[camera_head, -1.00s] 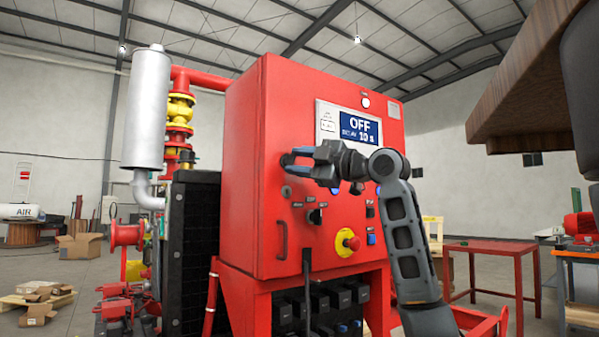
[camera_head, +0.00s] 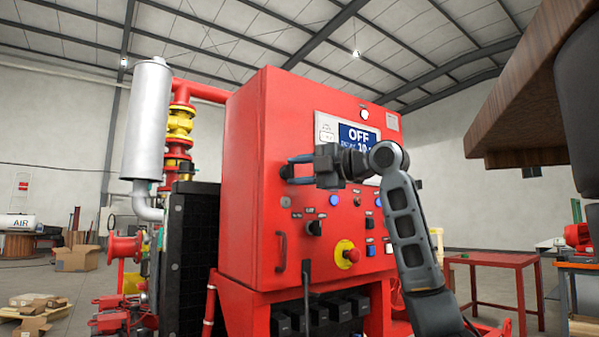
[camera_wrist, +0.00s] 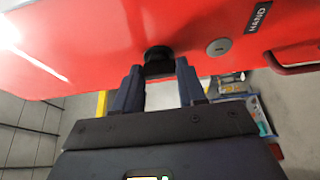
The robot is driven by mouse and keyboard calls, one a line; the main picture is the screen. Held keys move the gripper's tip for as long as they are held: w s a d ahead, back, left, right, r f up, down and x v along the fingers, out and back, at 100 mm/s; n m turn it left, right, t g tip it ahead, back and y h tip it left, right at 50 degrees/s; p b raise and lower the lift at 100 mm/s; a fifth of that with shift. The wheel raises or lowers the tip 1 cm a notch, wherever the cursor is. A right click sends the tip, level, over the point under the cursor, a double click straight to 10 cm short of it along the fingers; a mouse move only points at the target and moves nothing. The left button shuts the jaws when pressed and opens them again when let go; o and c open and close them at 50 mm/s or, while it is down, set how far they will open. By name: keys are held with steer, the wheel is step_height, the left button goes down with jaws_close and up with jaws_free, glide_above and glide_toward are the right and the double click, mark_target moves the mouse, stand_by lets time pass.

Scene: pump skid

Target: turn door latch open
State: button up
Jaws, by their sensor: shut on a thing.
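The door latch is a small black knob (camera_wrist: 158,60) on the red cabinet door (camera_head: 320,225). In the wrist view it sits between the tips of my gripper (camera_wrist: 160,78), whose two dark blue fingers stand on either side of it. In the head view my gripper (camera_head: 290,170) reaches from the right to the door's upper left part, shut on the latch. A black part of the latch (camera_head: 285,171) shows at the fingertips; the rest is hidden. The door looks closed against the cabinet.
Below the latch are a keyhole (camera_wrist: 217,47), a red door handle (camera_head: 281,251), a black selector switch (camera_head: 314,228) and a red-yellow emergency stop button (camera_head: 350,255). A display reading OFF (camera_head: 358,137) is partly behind my arm. A red table (camera_head: 490,262) stands at right.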

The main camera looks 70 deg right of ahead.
steer(key=o, duration=1.1)
steer(key=shift+c, duration=0.2)
steer(key=s+a, duration=0.1)
steer(key=s, duration=0.6)
steer(key=shift+s, duration=0.3)
steer(key=shift+a, duration=0.1)
